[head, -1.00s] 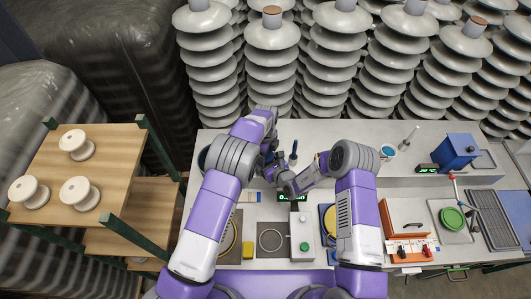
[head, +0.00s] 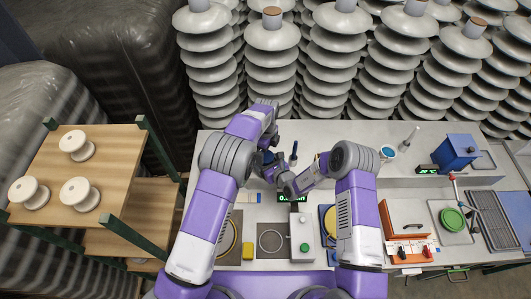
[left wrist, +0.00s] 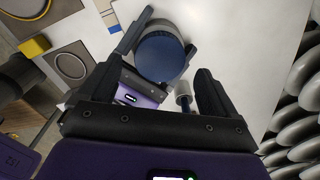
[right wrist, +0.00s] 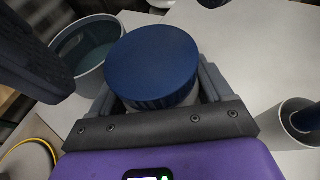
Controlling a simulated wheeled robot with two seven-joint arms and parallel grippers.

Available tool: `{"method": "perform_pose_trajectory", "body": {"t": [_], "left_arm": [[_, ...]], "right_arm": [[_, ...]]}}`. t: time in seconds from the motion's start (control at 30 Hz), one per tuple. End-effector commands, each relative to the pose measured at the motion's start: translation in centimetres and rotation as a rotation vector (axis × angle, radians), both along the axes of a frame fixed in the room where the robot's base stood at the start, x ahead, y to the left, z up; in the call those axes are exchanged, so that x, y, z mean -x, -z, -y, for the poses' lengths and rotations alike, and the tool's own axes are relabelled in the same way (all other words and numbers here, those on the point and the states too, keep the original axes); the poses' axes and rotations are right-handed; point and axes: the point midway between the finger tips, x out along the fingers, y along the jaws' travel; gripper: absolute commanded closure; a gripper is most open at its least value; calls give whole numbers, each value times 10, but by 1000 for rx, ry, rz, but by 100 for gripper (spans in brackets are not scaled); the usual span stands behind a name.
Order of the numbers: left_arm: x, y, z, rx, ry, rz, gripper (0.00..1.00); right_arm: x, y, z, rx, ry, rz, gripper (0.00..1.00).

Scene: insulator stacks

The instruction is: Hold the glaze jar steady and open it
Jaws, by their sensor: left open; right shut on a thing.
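The glaze jar (right wrist: 125,107) has a pale body, and its ribbed dark blue lid (right wrist: 152,62) sits on top in the right wrist view. My right gripper (right wrist: 160,85) is shut on the jar's body below the lid, one finger on each side. The lid (left wrist: 161,56) also shows from above in the left wrist view, with the right gripper's fingers beside it. My left gripper (left wrist: 160,68) is open above the jar, its fingers apart on either side and clear of the lid. In the head view my left arm partly hides the jar.
A grey open container (right wrist: 88,50) stands close beside the jar, and a cup (right wrist: 297,122) stands on the other side. A wooden rack (head: 105,165) stands left.

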Motion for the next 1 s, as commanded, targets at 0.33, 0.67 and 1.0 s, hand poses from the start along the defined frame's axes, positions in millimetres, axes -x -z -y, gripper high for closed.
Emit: {"method": "perform_pose_trajectory", "body": {"t": [0.33, 0.67, 1.0], "left_arm": [[-1, -33, 0, -1, 115, 3, 12], [0, -39, -1, -3, 300, -2, 12], [0, 13, -1, -3, 296, -2, 12]], "right_arm": [[0, 0, 0, -1, 0, 1, 100], [0, 0, 0, -1, 0, 1, 100], [0, 0, 0, -1, 0, 1, 100]]}}
